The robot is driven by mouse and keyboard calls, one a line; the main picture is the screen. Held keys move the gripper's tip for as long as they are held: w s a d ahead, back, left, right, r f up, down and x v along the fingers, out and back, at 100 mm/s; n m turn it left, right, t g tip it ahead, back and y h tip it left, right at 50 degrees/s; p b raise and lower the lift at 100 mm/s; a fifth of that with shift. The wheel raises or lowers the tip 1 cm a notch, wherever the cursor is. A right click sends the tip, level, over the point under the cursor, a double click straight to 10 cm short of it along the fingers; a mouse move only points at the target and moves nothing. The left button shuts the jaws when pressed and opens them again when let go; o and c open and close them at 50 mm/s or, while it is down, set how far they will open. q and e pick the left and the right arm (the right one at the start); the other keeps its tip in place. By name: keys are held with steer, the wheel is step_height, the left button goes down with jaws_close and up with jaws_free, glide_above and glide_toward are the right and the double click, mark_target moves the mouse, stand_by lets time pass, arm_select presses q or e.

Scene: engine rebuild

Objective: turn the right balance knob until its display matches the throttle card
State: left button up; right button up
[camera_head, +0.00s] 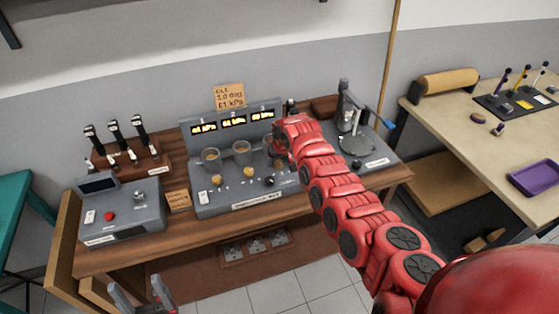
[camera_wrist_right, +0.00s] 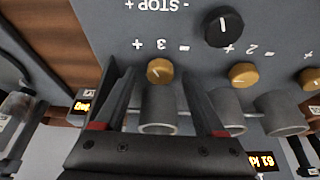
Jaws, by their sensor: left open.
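The grey balance console (camera_head: 240,202) stands on the wooden bench with three lit displays. The right display (camera_head: 263,115) seems to read about 50 kPa; the digits are small. The tan throttle card (camera_head: 229,97) stands above the displays, its text hard to read. The right balance knob, brass and marked 3, shows in the right wrist view (camera_wrist_right: 159,71). My right gripper (camera_wrist_right: 158,80) is open, with its fingers on either side of that knob and visible gaps between. In the head view my right arm hides the knob. My left gripper (camera_head: 140,293) is open and empty, low in front of the bench.
A black knob (camera_wrist_right: 223,27) marked STOP and the brass knob marked 2 (camera_wrist_right: 243,74) are close to my right gripper. A grey box with a red button (camera_head: 120,215) stands left on the bench, and a gauge stand (camera_head: 355,143) stands right.

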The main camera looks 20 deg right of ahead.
jaws_close()
steer(key=shift+a+f+m+b, duration=0.15)
steer(key=shift+m+b, duration=0.15)
steer(key=shift+b, duration=0.4)
steer(key=m+h+b, duration=0.1)
steer(key=m+b, duration=0.2)
steer(key=b, duration=0.3)
steer(key=m+g+h+b, duration=0.1)
steer(key=m+b, duration=0.2)
steer(key=b, duration=0.3)
steer(key=shift+w+a+f+m+h, duration=0.1)
steer(key=shift+a+f+m+h, duration=0.05)
steer(key=shift+m+h, duration=0.15)
steer(key=shift+r+m+g+b, duration=0.3)
steer(key=shift+m+b, duration=0.6)
steer(key=shift+b, duration=0.45)
steer(key=shift+o, duration=0.2)
jaws_free()
